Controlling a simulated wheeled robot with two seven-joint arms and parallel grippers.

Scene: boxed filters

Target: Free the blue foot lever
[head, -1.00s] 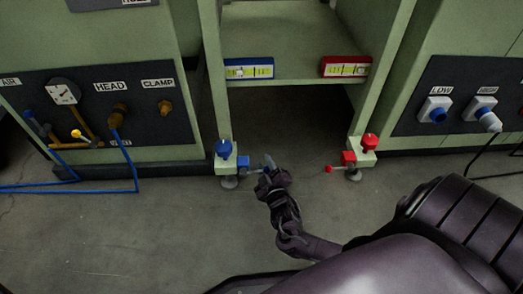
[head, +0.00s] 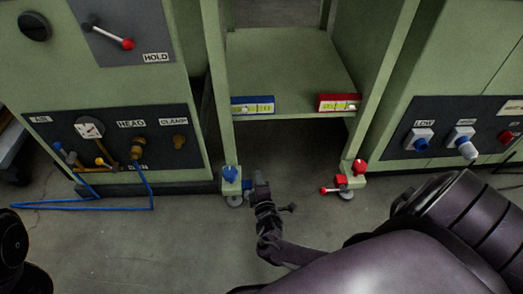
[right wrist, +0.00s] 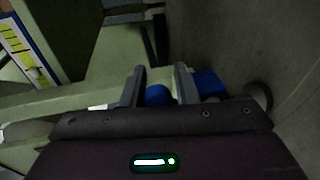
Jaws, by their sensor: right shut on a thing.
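The blue foot assembly stands at the lower left post of the open green frame. Its blue cap (head: 229,173) sits on top and its small blue block (head: 246,184) is beside it. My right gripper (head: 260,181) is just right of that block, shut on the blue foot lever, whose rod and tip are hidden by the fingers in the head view. In the right wrist view, the two fingers (right wrist: 159,84) stand either side of a blue piece (right wrist: 158,95). Another blue piece (right wrist: 208,85) shows right of the fingers. My left gripper is not in view.
A red foot lever (head: 331,190) with a red cap (head: 360,166) is at the right post. Blue hose (head: 90,208) runs on the floor at left.

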